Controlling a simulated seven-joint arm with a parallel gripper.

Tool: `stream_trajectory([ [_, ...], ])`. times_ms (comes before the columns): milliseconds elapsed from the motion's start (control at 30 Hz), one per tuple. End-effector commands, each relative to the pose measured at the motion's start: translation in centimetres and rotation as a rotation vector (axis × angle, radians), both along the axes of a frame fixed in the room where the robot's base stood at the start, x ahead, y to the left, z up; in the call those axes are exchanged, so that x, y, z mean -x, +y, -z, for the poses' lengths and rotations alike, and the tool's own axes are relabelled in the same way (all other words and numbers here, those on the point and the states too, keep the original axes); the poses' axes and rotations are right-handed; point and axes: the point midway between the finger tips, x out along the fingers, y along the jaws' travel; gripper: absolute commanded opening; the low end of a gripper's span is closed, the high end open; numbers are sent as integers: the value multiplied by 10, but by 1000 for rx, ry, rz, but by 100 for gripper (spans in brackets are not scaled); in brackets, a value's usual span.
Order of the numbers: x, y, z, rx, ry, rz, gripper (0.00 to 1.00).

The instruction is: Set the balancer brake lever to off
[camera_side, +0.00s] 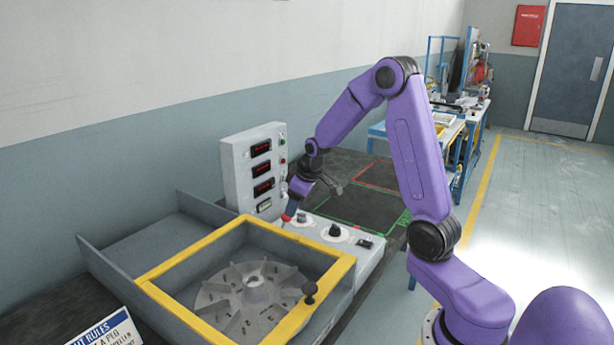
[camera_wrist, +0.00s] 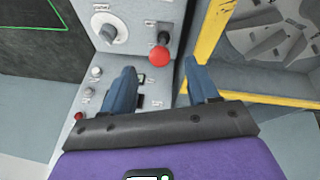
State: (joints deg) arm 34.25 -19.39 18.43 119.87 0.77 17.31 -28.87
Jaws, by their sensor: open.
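The brake lever (camera_wrist: 159,57) has a round red knob on a short dark stem, rising from the light grey control panel (camera_wrist: 130,50). In the side view the red knob (camera_side: 286,218) shows at the panel's left end, close to the fingertips. My gripper (camera_wrist: 163,76) is open, with its two blue fingers pointing toward the panel. In the wrist view the knob lies between the fingertips, slightly beyond them. The gripper also shows in the side view (camera_side: 291,207), low over the panel. I cannot tell whether a finger touches the knob. The lever's position labels are too small to read.
A rotary dial (camera_wrist: 109,32) sits beside the lever; another black knob (camera_side: 334,230) is on the panel. The yellow-framed enclosure (camera_side: 165,297) with a bladed rotor (camera_side: 252,290) stands close by. An upright display box (camera_side: 240,172) stands behind. The dark mat beyond is clear.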

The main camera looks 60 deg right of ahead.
Motion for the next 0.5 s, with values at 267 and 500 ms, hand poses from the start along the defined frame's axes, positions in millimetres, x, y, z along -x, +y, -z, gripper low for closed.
stream_trajectory([
  [267,18,5,-44,1,-4,-1,59],
  [500,34,8,-78,1,-1,0,59],
])
